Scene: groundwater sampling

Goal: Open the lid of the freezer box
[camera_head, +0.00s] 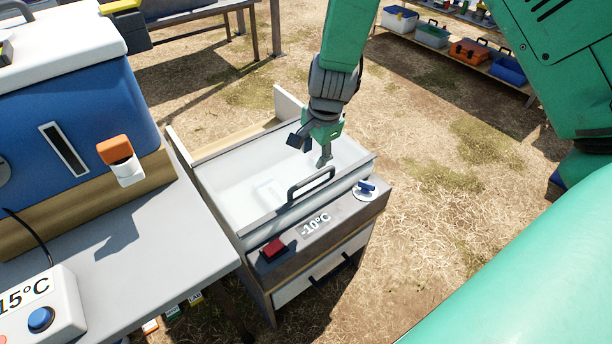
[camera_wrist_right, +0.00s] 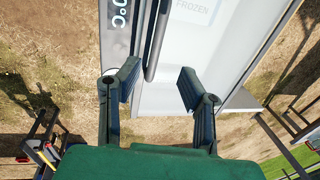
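The freezer box (camera_head: 312,225) stands in the middle of the head view, with "-10°C" on its front panel. Its pale lid (camera_head: 240,205) lies across the top and looks shut. The lid's dark bar handle (camera_head: 311,186) is near the front edge. My right gripper (camera_head: 325,160) hangs just above the lid by the handle's right end. In the right wrist view, my right gripper (camera_wrist_right: 158,86) is open and empty. The handle (camera_wrist_right: 157,42) shows just beyond the fingertips, with the lid's "FROZEN" label (camera_wrist_right: 194,8) behind. My left gripper is not in view.
A grey table (camera_head: 150,235) stands against the box's left side. It carries a blue cooler (camera_head: 75,135) and a "15°C" control box (camera_head: 45,305). A red button (camera_head: 272,249) and blue knob (camera_head: 366,187) sit on the freezer's front. Dry ground is open to the right.

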